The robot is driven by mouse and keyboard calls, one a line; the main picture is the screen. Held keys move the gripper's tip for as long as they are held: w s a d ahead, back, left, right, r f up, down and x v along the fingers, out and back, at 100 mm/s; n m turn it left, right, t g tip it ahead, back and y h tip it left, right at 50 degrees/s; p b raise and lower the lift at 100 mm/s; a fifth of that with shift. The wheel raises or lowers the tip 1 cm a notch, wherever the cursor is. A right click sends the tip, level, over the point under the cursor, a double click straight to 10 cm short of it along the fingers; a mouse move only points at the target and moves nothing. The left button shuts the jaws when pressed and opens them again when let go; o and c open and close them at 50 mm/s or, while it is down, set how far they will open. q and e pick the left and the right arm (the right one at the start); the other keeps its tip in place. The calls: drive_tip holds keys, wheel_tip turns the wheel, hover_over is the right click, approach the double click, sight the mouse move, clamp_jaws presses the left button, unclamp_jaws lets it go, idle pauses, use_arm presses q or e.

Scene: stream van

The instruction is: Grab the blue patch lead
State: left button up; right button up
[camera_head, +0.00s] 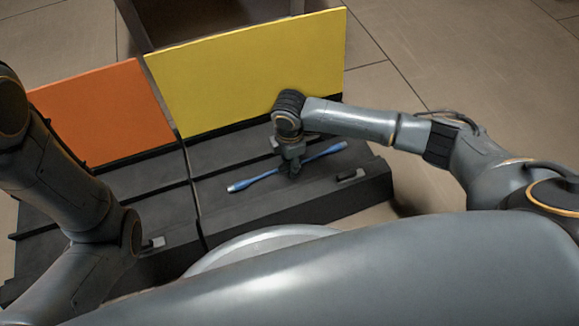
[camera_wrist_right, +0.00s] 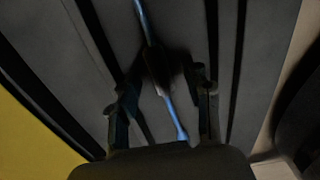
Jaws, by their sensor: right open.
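The blue patch lead (camera_head: 258,181) lies slantwise on the dark ridged surface (camera_head: 245,205) in front of the yellow panel. My right gripper (camera_head: 293,168) points down over the lead's middle and hides part of it. In the right wrist view the lead (camera_wrist_right: 167,103) runs between the two open fingers (camera_wrist_right: 162,95), with a dark part near its middle. I cannot tell whether the fingers touch it.
An upright yellow panel (camera_head: 245,75) stands behind the lead, and an orange panel (camera_head: 100,112) stands to its left. A gap splits the dark surface. Bare floor (camera_head: 400,65) lies to the right.

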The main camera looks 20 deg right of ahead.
clamp_jaws()
drive_tip(key=shift+r, duration=0.15)
